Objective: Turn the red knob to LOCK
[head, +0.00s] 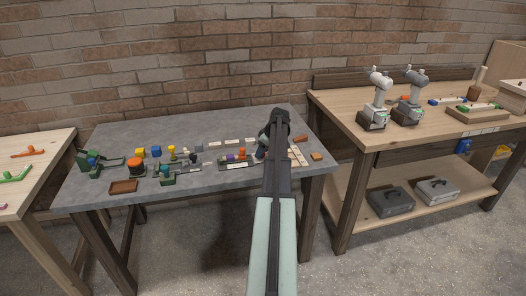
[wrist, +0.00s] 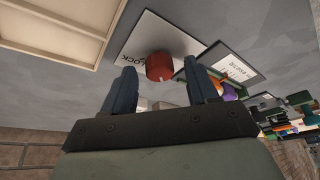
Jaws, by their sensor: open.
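In the wrist view the red knob (wrist: 159,66) stands on a white plate (wrist: 152,31). The word LOCK, seen upside down, is printed on the plate by the knob's left side. My gripper (wrist: 158,72) is open, with one dark finger to the left of the knob and the other to its right. The knob shows between and just beyond the fingertips; I cannot tell whether either finger touches it. In the head view my arm covers the knob and most of the gripper.
The grey table (head: 222,125) holds several coloured fixtures left of my arm. In the wrist view a pale wooden tray (wrist: 103,25) lies left of the plate. A second labelled plate (wrist: 245,62) with orange and purple parts is close on the right. A wooden bench (head: 340,104) stands right.

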